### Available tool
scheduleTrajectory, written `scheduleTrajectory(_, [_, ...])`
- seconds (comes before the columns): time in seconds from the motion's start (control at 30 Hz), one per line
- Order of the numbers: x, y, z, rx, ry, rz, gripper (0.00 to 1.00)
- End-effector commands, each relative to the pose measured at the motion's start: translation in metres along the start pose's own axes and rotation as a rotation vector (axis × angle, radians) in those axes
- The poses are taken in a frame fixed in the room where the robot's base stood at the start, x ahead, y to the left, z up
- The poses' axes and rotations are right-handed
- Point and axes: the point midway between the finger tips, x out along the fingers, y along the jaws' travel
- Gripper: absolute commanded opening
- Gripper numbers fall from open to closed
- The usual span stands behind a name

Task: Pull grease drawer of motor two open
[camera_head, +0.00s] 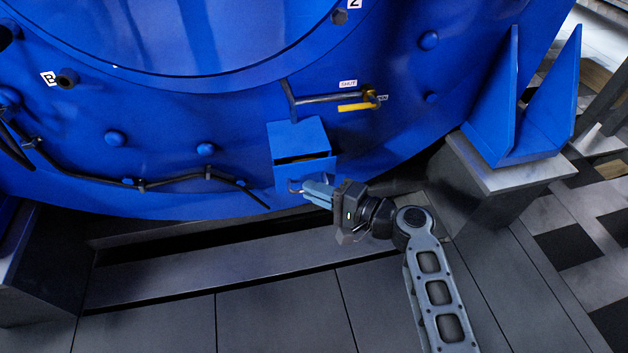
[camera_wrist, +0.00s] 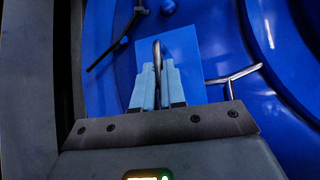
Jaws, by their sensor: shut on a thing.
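The grease drawer (camera_head: 318,171) is a blue box front low on the big blue motor (camera_head: 235,110), under a blue housing (camera_head: 298,134). A dark gap shows between the housing and the drawer front. Its metal handle (camera_head: 292,187) sticks out at the lower left of the front. My gripper (camera_head: 304,189) comes in from the right with its pale blue fingers shut on this handle. In the wrist view the handle (camera_wrist: 156,48) stands between the two fingertips (camera_wrist: 157,68), against the blue drawer face (camera_wrist: 183,45). The fingers hide the handle's lower part.
A yellow-handled lever (camera_head: 358,106) with a dark pipe is above the housing, beside a "SHUT" label (camera_head: 348,84). A blue bracket (camera_head: 530,130) on a grey block stands at right. A dark cable (camera_head: 190,177) runs along the motor at left. Grey floor plates (camera_head: 280,310) lie clear in front.

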Motion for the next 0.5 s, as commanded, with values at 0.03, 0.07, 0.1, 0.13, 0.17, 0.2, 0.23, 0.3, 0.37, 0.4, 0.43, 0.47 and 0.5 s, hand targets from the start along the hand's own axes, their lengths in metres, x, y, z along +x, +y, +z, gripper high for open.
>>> scheduleTrajectory(0.03, [-0.011,0.002,0.010,0.005,0.002,0.006,0.00])
scheduleTrajectory(0.07, [-0.015,0.003,0.014,0.005,0.002,0.006,0.00])
scheduleTrajectory(0.1, [-0.022,0.005,0.021,0.004,0.002,0.007,0.00])
scheduleTrajectory(0.13, [-0.026,0.006,0.025,0.005,0.002,0.007,0.00])
scheduleTrajectory(0.17, [-0.031,0.007,0.030,0.005,0.002,0.006,0.00])
scheduleTrajectory(0.2, [-0.037,0.010,0.036,0.006,0.002,0.007,0.00])
scheduleTrajectory(0.23, [-0.041,0.011,0.040,0.005,0.002,0.006,0.00])
scheduleTrajectory(0.3, [-0.050,0.014,0.049,0.004,0.002,0.007,0.00])
scheduleTrajectory(0.37, [-0.056,0.016,0.055,0.004,0.002,0.006,0.00])
scheduleTrajectory(0.4, [-0.059,0.018,0.058,0.004,0.002,0.006,0.00])
scheduleTrajectory(0.43, [-0.061,0.018,0.060,0.004,0.002,0.005,0.00])
scheduleTrajectory(0.47, [-0.062,0.018,0.061,0.004,0.002,0.005,0.00])
scheduleTrajectory(0.5, [-0.064,0.019,0.062,0.003,0.002,0.005,0.00])
